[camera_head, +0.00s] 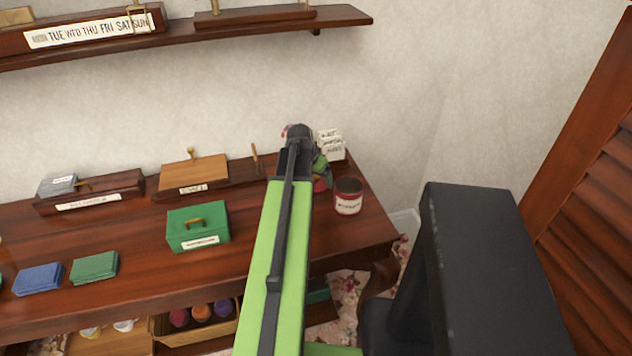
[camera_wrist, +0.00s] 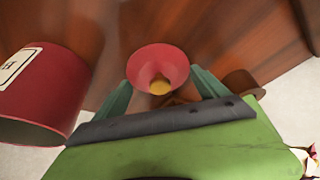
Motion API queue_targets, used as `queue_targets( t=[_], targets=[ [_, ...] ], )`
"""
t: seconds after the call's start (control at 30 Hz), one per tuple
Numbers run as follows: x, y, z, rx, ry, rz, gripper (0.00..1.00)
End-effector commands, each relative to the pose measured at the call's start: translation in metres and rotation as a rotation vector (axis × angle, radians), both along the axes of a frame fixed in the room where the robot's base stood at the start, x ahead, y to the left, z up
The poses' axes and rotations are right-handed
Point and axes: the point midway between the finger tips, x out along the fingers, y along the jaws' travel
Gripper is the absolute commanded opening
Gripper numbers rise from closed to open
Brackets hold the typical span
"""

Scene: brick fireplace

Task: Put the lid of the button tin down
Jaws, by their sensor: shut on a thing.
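The button tin (camera_head: 348,204) is a red can with a white label and a dark, open-looking top, on the right end of the wooden table. It also shows large at the left of the wrist view (camera_wrist: 40,92). The lid (camera_wrist: 146,62) is a red disc with a yellow knob (camera_wrist: 160,87). My gripper (camera_wrist: 160,86) is shut on the lid by its knob, with a green finger on either side. In the head view my gripper (camera_head: 320,168) is left of the tin and partly hidden by my arm; a bit of the red lid (camera_head: 320,185) shows below it. Whether the lid touches the table is unclear.
White labelled cards (camera_head: 331,145) stand behind my gripper at the table's back right. A green box (camera_head: 198,227) and green and blue stacks lie on the table (camera_head: 130,225) to the left. The tabletop between the green box and my arm is clear.

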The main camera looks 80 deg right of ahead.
Motion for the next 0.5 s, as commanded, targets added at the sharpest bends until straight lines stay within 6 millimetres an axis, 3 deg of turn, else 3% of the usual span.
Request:
queue_targets(
  t=[0.3,0.33,0.43,0.5],
  targets=[
    [0.0006,0.0001,-0.0033,0.0,0.0,0.001,0.38],
    [0.0006,0.0001,-0.0014,0.0,0.0,0.001,0.87],
    [0.0007,0.0001,-0.001,0.0,0.0,0.001,1.0],
    [0.0008,0.0001,-0.001,0.0,0.0,0.001,1.0]
  ],
)
